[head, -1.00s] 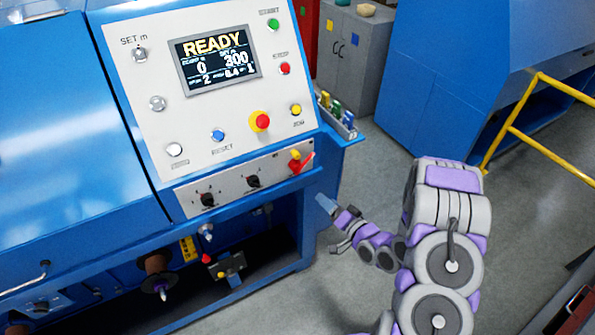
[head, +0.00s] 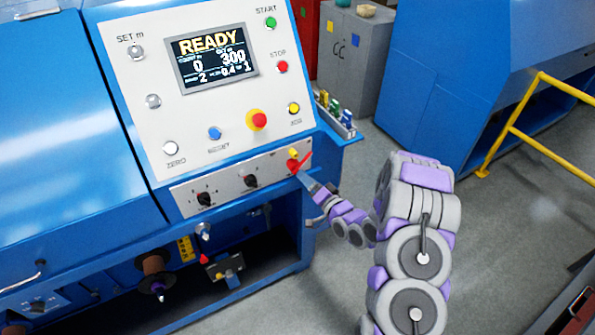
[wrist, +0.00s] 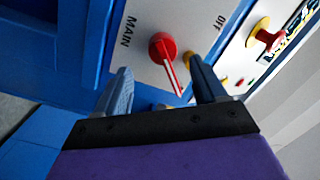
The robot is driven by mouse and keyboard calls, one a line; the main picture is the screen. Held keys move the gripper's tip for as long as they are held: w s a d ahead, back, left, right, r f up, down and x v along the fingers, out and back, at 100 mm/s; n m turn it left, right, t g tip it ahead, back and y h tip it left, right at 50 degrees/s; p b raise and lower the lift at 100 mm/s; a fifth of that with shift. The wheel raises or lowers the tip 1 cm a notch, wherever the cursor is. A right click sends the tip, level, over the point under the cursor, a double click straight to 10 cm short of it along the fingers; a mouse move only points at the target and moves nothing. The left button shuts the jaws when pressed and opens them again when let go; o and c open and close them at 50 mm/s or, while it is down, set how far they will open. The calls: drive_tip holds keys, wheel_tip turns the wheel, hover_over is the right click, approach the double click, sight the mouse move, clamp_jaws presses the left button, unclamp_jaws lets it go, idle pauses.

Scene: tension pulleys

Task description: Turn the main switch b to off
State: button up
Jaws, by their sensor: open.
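My gripper (wrist: 163,82) is open, with one finger on each side of the handle's tip. The right finger looks close to the handle; I cannot tell whether it touches. In the head view my gripper (head: 304,180) is just below the switch.
Two black knobs (head: 250,181) sit left of the switch on the same panel. A red emergency button (head: 258,120) on yellow is above. A small tray of colored items (head: 335,112) juts from the machine's right side. A yellow railing (head: 545,110) stands at right.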

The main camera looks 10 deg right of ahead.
sight(297, 170)
drive_tip(key=x, duration=0.4)
drive_tip(key=b+x, duration=0.1)
drive_tip(key=x, duration=0.2)
drive_tip(key=shift+s+a, duration=0.15)
drive_tip(key=shift+a, duration=0.1)
drive_tip(key=shift+d, duration=0.2)
drive_tip(key=shift+c, duration=0.8)
drive_tip(key=shift+a+f, duration=0.1)
clamp_jaws()
